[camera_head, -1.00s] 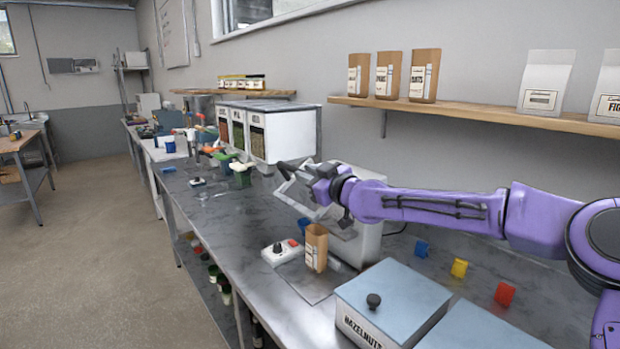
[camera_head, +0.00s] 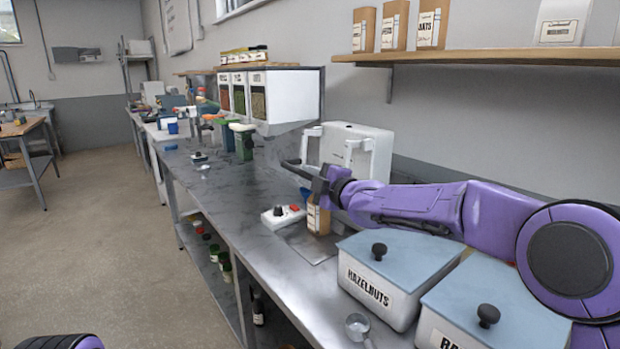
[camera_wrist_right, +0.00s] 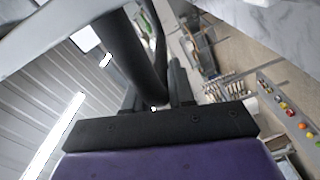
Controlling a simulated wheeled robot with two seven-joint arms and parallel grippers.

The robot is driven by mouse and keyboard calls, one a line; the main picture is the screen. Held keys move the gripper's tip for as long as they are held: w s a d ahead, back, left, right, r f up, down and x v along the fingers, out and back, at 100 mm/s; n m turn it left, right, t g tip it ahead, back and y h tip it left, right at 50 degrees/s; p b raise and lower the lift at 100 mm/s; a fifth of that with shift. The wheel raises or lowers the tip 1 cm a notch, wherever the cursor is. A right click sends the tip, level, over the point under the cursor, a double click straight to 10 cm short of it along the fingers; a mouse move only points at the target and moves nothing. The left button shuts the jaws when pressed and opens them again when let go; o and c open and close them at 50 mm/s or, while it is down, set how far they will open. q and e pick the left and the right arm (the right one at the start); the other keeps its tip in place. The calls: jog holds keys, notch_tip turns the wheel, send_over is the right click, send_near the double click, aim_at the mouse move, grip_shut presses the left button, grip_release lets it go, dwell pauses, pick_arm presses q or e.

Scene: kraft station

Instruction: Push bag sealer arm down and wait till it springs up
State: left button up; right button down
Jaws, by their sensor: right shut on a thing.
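The bag sealer (camera_head: 372,140) is a white machine at the back of the metal counter. Its arm (camera_head: 312,142) is a white frame with a black bar handle (camera_head: 294,165). My right gripper (camera_head: 322,184) is shut on that handle, in front of the sealer. In the right wrist view the dark bar (camera_wrist_right: 135,55) runs between the fingers (camera_wrist_right: 158,95). A brown paper bag (camera_head: 318,220) stands upright just below the gripper; its top is partly hidden. My left gripper is out of view; only a bit of my left arm shows at the bottom left.
A white control box (camera_head: 283,217) with a red button sits left of the bag. Hazelnut bin (camera_head: 375,290) and another lidded bin (camera_head: 490,325) stand at the front right. White dispensers (camera_head: 290,95) are behind left. A wooden shelf (camera_head: 480,56) with bags hangs above right.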

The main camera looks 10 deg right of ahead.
jog(key=shift+w+d+f+n+b, duration=0.1)
jog(key=shift+d+f+n+b, duration=0.1)
jog(key=shift+f+n+b, duration=0.3)
jog(key=shift+w+d+f+n+b, duration=0.15)
jog(key=shift+f+n+b, duration=0.15)
jog(key=shift+f, duration=0.3)
jog(key=shift+d+f, duration=0.1)
jog(key=shift+f, duration=0.05)
jog(key=c, duration=1.2)
grip_release()
jog(key=shift+o, duration=0.7)
jog(key=shift+d, duration=0.1)
jog(key=shift+w, duration=0.1)
jog(key=b+v, duration=0.2)
jog(key=v, duration=0.8)
jog(key=shift+s+d+b, duration=0.15)
jog(key=shift+s+b, duration=0.15)
jog(key=shift+b, duration=0.05)
